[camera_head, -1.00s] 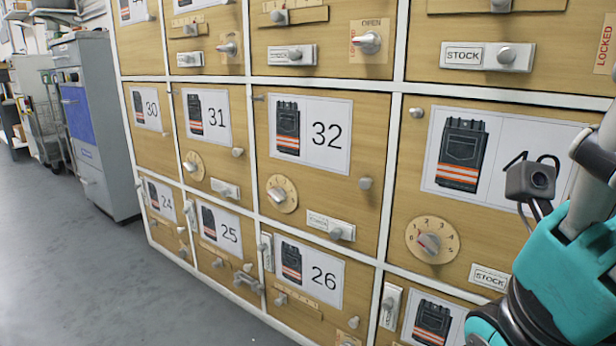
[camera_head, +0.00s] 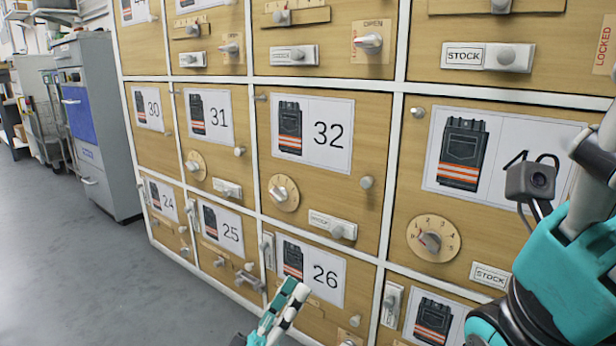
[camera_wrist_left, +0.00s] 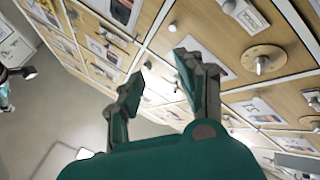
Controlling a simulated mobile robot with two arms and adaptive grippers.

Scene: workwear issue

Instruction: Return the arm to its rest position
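My left gripper (camera_head: 293,291) pokes into the bottom of the head view, in front of the lower part of door 26 (camera_head: 325,305). In the left wrist view my left gripper (camera_wrist_left: 160,72) has its two fingers spread apart with nothing between them. The locker doors lie beyond the fingers there; I see no clear contact with them. My right arm (camera_head: 570,265) stands at the right edge of the head view, with a small camera on it. The fingers of my right gripper do not show.
A wall of wooden locker doors with knobs, dials and latches fills the middle and right, including door 32 (camera_head: 345,180) and door 31 (camera_head: 205,160). A grey cabinet (camera_head: 97,130) with a blue panel stands at the left. The grey floor (camera_head: 75,270) in front is clear.

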